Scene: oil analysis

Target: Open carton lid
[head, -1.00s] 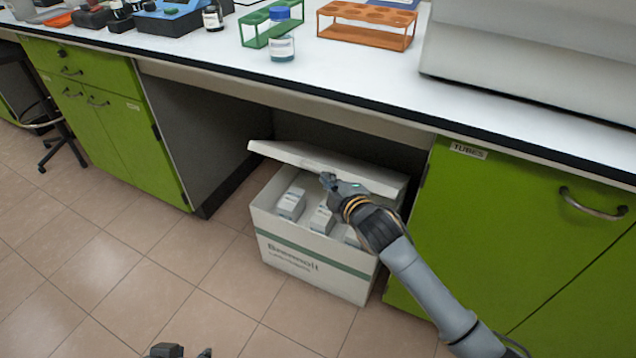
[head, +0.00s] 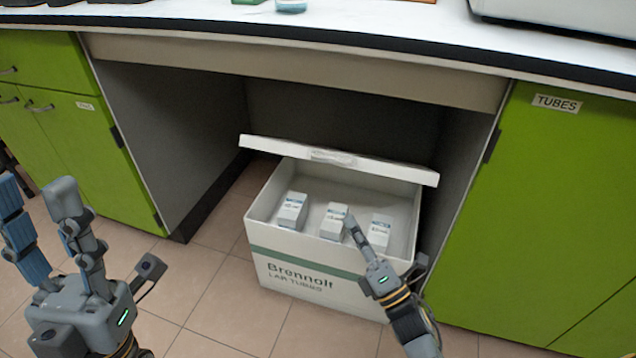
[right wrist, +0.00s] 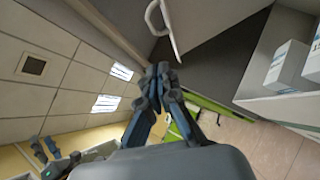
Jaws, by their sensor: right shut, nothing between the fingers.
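The white carton (head: 315,278), with a green stripe and "Brennolt Lab Tubes" lettering, stands on the floor under the bench. Its lid (head: 385,168) is raised along the back, showing the inside. Three small white boxes stand inside: left (head: 291,211), middle (head: 333,222) and right (head: 380,233). My right gripper (head: 351,222) is shut and empty at the carton's front right, its fingertips overlapping the middle box in the picture; contact cannot be told. The right wrist view shows its closed fingers (right wrist: 163,75). My left gripper (head: 36,186) is open and empty, left of the carton.
The bench (head: 300,45) overhangs the carton. Green cabinets flank the recess, the right one (head: 570,215) marked "TUBES". The tiled floor (head: 215,270) is clear between the left gripper and carton.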

